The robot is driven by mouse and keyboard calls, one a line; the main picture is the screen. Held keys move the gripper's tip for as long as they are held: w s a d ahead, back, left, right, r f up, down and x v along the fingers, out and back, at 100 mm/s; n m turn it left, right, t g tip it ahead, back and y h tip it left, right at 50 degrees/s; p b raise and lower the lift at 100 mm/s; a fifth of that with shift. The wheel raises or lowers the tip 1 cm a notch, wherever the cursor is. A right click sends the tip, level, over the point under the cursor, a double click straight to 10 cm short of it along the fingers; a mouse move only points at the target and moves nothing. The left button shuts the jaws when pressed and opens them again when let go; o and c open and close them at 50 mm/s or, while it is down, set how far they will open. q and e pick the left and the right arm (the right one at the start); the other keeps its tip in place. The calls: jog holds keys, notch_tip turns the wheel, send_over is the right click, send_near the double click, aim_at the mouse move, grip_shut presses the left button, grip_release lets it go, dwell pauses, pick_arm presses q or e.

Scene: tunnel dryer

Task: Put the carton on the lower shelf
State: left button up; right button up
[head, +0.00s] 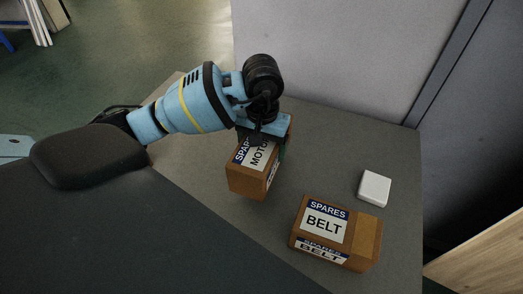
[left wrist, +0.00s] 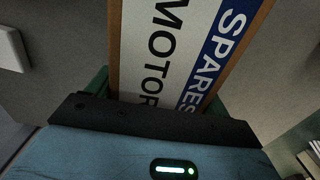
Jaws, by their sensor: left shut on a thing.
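A brown carton labelled "SPARES MOTOR" (head: 247,179) is in my left gripper (head: 265,140) over the grey surface in the head view. The gripper is shut on the carton from above, with a finger on its side. In the left wrist view the carton's label (left wrist: 165,50) fills the middle, between the green fingers. I cannot tell whether the carton's bottom touches the surface. A second brown carton labelled "SPARES BELT" (head: 367,240) lies to the right on the same surface. No lower shelf can be made out. My right gripper is not in view.
The grey surface (head: 210,165) has a small white box (head: 374,188) at its right, also in the left wrist view (left wrist: 12,48). A pale wall (head: 330,55) stands behind it. A wooden panel (head: 490,262) is at the lower right. Green floor shows at the upper left.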

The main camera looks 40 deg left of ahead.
pick_arm(q)
jog(key=shift+w+a, duration=0.55)
jog(key=shift+w, duration=0.25)
jog(key=shift+w+a, duration=0.5)
jog(key=shift+w, duration=0.3)
jog(key=shift+w+a, duration=0.1)
jog(key=shift+w+a, duration=0.2)
jog(key=shift+w, duration=0.05)
jog(key=shift+f+p, duration=0.3)
jog(key=shift+f, duration=1.45)
jog(key=shift+f, duration=0.15)
jog(key=o, duration=2)
jog(key=shift+s+f, duration=0.15)
notch_tip(320, 180, up, 12)
jog(key=shift+r, duration=0.15)
